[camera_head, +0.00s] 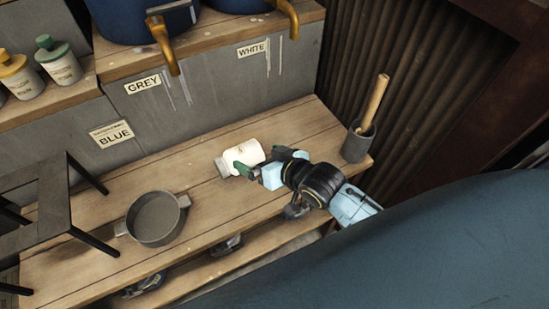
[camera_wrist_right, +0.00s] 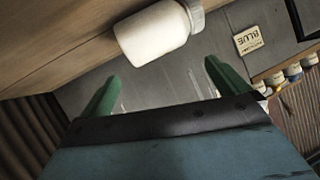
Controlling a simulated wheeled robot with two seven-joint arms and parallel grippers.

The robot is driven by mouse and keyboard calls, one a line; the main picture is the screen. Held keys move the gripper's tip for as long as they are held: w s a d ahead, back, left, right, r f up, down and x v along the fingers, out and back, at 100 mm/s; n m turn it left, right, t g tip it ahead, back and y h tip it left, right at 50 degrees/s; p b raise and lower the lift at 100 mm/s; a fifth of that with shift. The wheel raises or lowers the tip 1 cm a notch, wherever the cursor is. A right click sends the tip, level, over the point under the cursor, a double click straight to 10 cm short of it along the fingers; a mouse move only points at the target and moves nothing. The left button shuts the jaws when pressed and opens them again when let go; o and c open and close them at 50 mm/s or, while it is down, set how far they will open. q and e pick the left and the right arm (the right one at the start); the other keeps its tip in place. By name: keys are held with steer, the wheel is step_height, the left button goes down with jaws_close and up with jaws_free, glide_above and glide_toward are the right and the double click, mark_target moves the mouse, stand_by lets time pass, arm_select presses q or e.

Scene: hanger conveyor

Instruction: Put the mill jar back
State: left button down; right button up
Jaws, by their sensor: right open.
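A white jar (camera_head: 247,154) with a grey cap, likely the mill jar, lies on its side on the wooden bench, cap toward the left. It also shows at the top of the right wrist view (camera_wrist_right: 155,38). My right gripper (camera_head: 265,164) comes in from the right, close to the jar in the head view. In the right wrist view its two green fingers (camera_wrist_right: 160,86) are spread apart with nothing between them, and the jar lies beyond the tips. Whether a finger touches the jar is unclear. My left gripper is in neither view.
A grey pan (camera_head: 157,219) sits on the bench left of the jar, beside a dark metal stand (camera_head: 50,210). A grey mortar (camera_head: 358,142) with a wooden pestle stands at the right end. Lidded bottles (camera_head: 58,62) line a shelf at upper left. Bare bench lies between pan and jar.

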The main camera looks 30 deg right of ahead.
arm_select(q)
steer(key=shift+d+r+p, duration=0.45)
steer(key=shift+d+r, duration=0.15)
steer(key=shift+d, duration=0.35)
arm_select(e)
steer(key=v, duration=0.5)
steer(key=shift+s+d+r, duration=0.1)
steer(key=shift+s+r, duration=0.1)
steer(key=shift+s, duration=0.15)
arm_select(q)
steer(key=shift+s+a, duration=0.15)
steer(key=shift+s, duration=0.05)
arm_select(e)
steer(key=shift+c, duration=0.3)
